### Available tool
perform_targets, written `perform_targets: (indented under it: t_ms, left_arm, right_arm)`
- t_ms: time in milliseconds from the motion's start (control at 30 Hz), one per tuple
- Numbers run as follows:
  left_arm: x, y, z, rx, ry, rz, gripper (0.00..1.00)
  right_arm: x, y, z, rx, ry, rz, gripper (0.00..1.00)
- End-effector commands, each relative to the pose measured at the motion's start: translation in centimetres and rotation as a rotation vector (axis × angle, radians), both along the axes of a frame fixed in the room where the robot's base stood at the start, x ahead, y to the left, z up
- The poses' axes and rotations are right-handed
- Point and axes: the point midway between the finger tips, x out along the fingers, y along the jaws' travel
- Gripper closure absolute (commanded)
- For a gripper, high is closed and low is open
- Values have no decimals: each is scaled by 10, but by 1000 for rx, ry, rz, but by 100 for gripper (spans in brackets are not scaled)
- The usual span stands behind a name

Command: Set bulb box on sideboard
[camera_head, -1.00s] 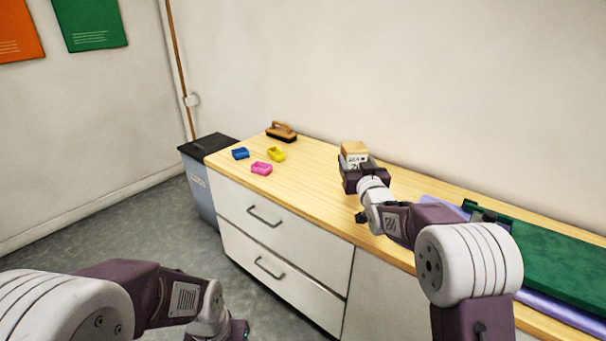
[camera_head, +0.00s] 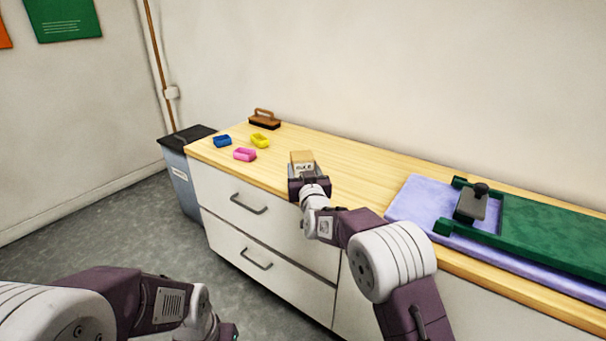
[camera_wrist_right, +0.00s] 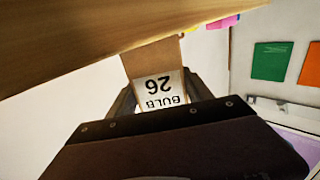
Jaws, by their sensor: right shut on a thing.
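The bulb box (camera_head: 302,160) is a small tan carton with a white label. In the right wrist view, the box (camera_wrist_right: 158,90) shows upside down, its label reading "BULB 26". My right gripper (camera_head: 306,176) is shut on it, with a finger on each side. The box is at the front part of the sideboard's wooden top (camera_head: 350,183); I cannot tell whether its underside touches the wood. The sideboard has white drawers below. My left gripper (camera_head: 228,331) is low at the bottom edge of the head view, mostly cut off.
A lilac mat (camera_head: 408,200) and a green board (camera_head: 560,235) lie at the right. A grey bin (camera_head: 178,170) stands left. Wood between is clear.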

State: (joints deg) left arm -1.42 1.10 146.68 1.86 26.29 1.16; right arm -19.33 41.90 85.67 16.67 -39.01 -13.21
Motion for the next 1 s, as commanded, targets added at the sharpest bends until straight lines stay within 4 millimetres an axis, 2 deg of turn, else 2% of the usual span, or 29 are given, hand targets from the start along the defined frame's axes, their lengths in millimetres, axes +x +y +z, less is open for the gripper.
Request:
perform_targets:
  t_ms: [200, 233, 300, 700, 867, 1000]
  left_arm:
    - [0, 0, -2, 0, -1, 0, 100]
    - [0, 0, -2, 0, 0, 0, 100]
    - [0, 0, -1, 0, -1, 0, 100]
    - [0, 0, 3, 0, -1, 0, 100]
    - [0, 0, 9, 0, -1, 0, 100]
    - [0, 0, 16, 0, 0, 0, 100]
  right_arm:
    - [0, 0, -3, 0, -1, 0, 82]
    - [0, 0, -3, 0, 0, 0, 39]
    - [0, 0, -2, 0, 0, 0, 20]
    - [-2, 0, 3, 0, 0, 0, 20]
    - [-26, -4, 4, 0, 1, 1, 20]
    - [-54, -8, 5, 1, 1, 1, 20]
